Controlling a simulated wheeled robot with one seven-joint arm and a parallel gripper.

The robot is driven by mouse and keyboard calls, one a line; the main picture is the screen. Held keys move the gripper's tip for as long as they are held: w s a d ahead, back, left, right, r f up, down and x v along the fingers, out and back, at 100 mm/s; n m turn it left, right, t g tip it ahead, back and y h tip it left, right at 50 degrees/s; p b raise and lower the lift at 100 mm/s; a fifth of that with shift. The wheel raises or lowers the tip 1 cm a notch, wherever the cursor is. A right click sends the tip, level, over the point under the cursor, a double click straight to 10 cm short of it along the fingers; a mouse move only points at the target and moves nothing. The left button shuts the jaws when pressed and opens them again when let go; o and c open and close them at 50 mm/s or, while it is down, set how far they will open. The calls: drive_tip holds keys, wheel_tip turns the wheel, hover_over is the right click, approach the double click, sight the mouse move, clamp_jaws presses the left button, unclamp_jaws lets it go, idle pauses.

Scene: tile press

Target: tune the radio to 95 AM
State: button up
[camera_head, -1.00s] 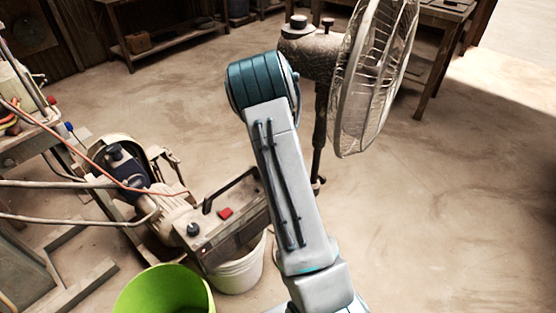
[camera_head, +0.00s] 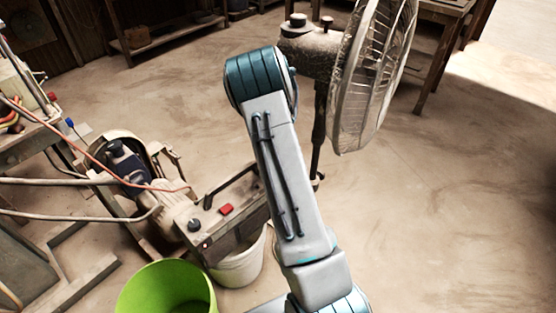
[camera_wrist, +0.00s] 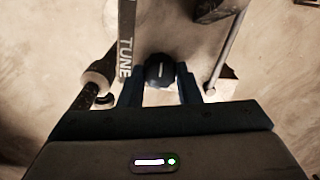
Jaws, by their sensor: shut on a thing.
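The radio (camera_head: 226,209) is a worn box with a dark carrying handle, a red button and a black knob (camera_head: 194,225) at its left end. It stands over a white bucket (camera_head: 238,268), and my arm covers its right end. In the wrist view, a dark round tuning knob (camera_wrist: 160,66) with a short pale mark sits beside a strip lettered TUNE (camera_wrist: 125,50). My gripper (camera_wrist: 160,82) is shut on this knob, one finger at each side. The mark runs nearly upright in the picture. The dial reading is not legible. In the head view my gripper is hidden.
A standing fan (camera_head: 375,75) is behind my arm at the right. A green bucket (camera_head: 135,300) is at the lower left. A motor machine (camera_head: 135,165) with hoses and an orange cable stands left of the radio. The floor at the right is clear.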

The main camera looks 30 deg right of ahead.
drive_tip(key=o, duration=1)
wheel_tip(320, 180, up, 8)
drive_tip(key=shift+f+p, duration=0.25)
drive_tip(key=shift+p, duration=0.55)
